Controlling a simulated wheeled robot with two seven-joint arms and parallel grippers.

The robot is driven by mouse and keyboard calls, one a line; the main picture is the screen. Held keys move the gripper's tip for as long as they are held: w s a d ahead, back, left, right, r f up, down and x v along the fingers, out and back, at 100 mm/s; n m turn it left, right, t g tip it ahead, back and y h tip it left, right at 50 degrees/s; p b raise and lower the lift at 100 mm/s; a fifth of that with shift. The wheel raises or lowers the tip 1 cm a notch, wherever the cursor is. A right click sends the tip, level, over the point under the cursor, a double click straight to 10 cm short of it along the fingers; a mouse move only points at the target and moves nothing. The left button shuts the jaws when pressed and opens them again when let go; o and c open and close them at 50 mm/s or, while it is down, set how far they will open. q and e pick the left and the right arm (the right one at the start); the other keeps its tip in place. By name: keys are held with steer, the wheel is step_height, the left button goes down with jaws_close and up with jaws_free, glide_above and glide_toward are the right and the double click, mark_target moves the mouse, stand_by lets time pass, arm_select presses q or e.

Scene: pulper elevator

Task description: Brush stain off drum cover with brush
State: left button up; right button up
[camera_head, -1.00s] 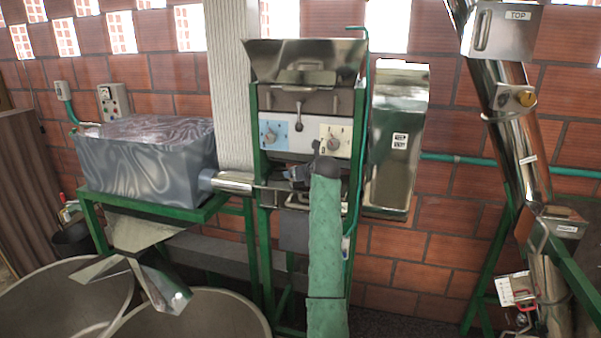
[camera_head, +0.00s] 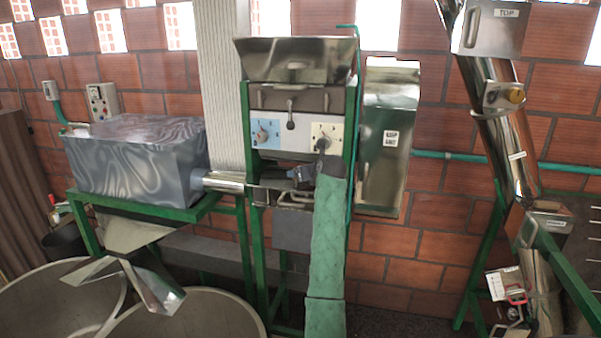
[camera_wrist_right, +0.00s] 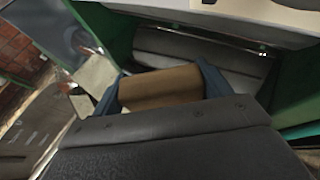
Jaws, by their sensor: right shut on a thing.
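My right arm, in a green sleeve, reaches up in the head view to the middle machine. My right gripper (camera_head: 298,178) is at the front opening of this machine, below its control panel. In the right wrist view, the two blue fingers of this gripper (camera_wrist_right: 160,88) are shut on a brown, wooden-looking block, the brush (camera_wrist_right: 160,87). Its bristles are hidden. A grey ribbed metal surface (camera_wrist_right: 200,50) lies just beyond the brush; I cannot tell if they touch or if this is the drum cover. I cannot make out a stain. My left gripper is not in view.
The machine's green frame (camera_head: 246,130) stands close on both sides of the gripper. The control panel (camera_head: 290,135) and metal hopper (camera_head: 295,58) are above it. A metal box (camera_head: 135,165) stands at left over large round tubs (camera_head: 200,315). A slanted metal tube (camera_head: 495,120) is at right.

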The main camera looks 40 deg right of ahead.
steer(key=shift+s+d+f, duration=0.1)
steer(key=shift+s+d, duration=0.3)
steer(key=shift+s, duration=0.2)
steer(key=shift+s+d, duration=0.1)
steer(key=shift+s+d, duration=1.7)
steer(key=shift+s, duration=0.2)
steer(key=shift+s+a, duration=0.3)
steer(key=shift+s, duration=0.05)
steer(key=shift+s+a, duration=0.2)
steer(key=shift+a, duration=0.05)
steer(key=shift+w+a, duration=0.1)
steer(key=shift+w+a+r, duration=0.2)
steer(key=shift+w+a, duration=0.65)
steer(key=shift+w, duration=0.2)
steer(key=shift+w+a, duration=0.1)
steer(key=shift+w+a+f, duration=0.15)
steer(key=shift+w+a, duration=0.65)
steer(key=shift+w, duration=0.1)
